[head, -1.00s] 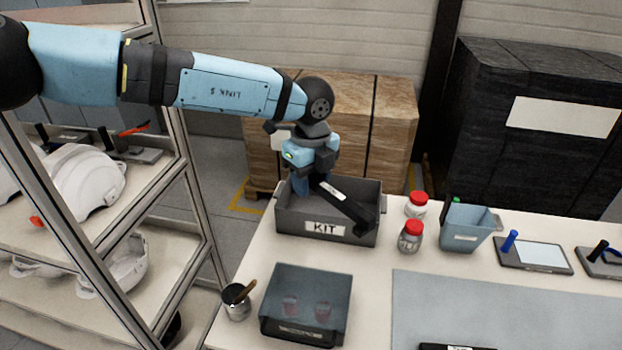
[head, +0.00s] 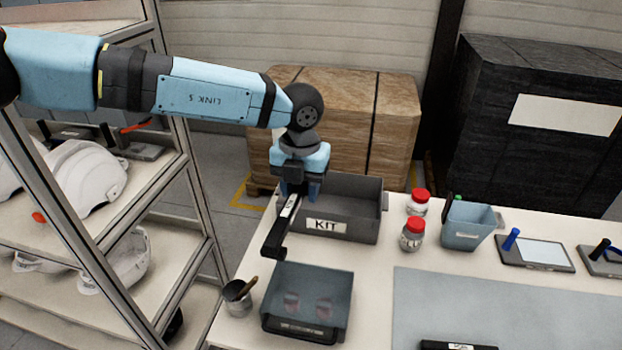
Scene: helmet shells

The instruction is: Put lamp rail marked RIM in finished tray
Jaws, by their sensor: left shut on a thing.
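My left gripper (head: 298,188) points down over the left end of the grey bin labelled KIT (head: 352,231). It is shut on a black lamp rail (head: 277,237) with a small white label. The label's writing is too small to read. The rail slants down toward the front left, and its hooked lower end is beside the bin's front left corner. I cannot tell whether the rail touches the bin. No tray readably marked as finished shows. My right gripper is not in view.
A dark box with a see-through top (head: 318,282) stands in front of the KIT bin, beside a cup with a brush (head: 238,299). Red-lidded jars (head: 411,240) and a blue-grey bin (head: 466,228) stand to the right. A labelled black part (head: 432,345) lies at the bottom edge.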

